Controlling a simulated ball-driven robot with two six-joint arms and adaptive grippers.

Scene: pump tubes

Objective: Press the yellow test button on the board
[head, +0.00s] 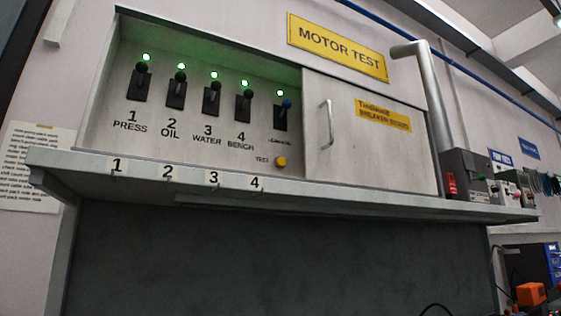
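The board (110,105) is a pale panel set back in a cabinet above a grey shelf. The yellow test button (281,161) is at its lower right, beside the small word TEST. Several levers stand in a row above it, such as the black PRESS lever (141,70) and a blue-knobbed lever (286,104). Each lever has a lit green lamp over it. Neither of my grippers shows in the head view, and nothing covers the button.
A grey shelf (350,205) with number labels 1, 2, 3 and 4 juts out below the board. A sliding door (370,150) with a handle covers the right part. A dark box with a red switch (462,177) stands at the shelf's right end. The space before the button looks clear.

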